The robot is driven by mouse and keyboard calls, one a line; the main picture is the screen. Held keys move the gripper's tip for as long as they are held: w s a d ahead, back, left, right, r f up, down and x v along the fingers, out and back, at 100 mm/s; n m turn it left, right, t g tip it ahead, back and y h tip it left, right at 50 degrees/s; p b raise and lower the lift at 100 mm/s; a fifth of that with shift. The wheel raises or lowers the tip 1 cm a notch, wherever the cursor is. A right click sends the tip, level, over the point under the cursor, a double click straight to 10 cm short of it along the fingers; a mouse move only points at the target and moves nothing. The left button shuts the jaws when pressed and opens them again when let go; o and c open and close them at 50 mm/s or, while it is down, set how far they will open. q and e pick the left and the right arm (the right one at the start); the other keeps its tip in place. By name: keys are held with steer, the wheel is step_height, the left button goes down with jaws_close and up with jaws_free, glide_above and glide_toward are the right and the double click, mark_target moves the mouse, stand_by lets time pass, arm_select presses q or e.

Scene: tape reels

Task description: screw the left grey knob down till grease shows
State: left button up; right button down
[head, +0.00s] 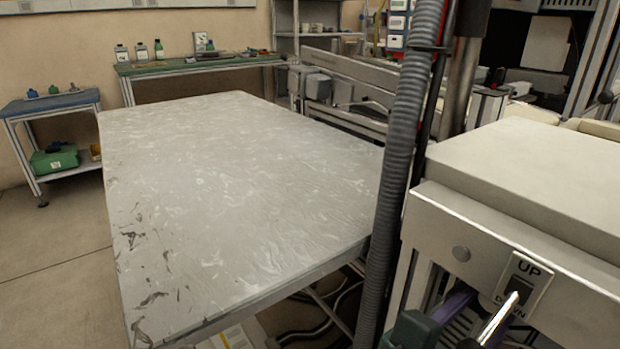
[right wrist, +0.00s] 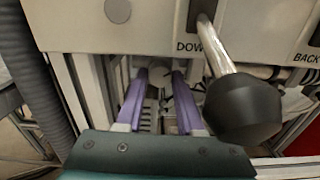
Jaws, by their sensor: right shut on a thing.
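My right gripper (right wrist: 159,76) has purple fingers that reach under the front panel of a cream machine. It is shut on a small greyish part (right wrist: 158,88) between the fingers, which looks like the left grey knob. That part is small and shaded, so its outline is unclear. I cannot make out any grease there. In the head view my right gripper (head: 455,305) shows only partly, at the bottom right below the panel. The knob is hidden in the head view. My left gripper is not in view.
A metal lever with a black ball (right wrist: 243,108) hangs close to the right of my right gripper, from an UP/DOWN plate (head: 523,285). A grey corrugated hose (head: 400,150) runs down left of the cream machine (head: 530,180). A wide grey table (head: 240,190) is bare.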

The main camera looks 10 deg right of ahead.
steer(key=shift+f+m+b, duration=0.1)
steer(key=shift+m+b, duration=0.3)
steer(key=shift+m, duration=2.1)
steer(key=c, duration=0.5)
jaws_free()
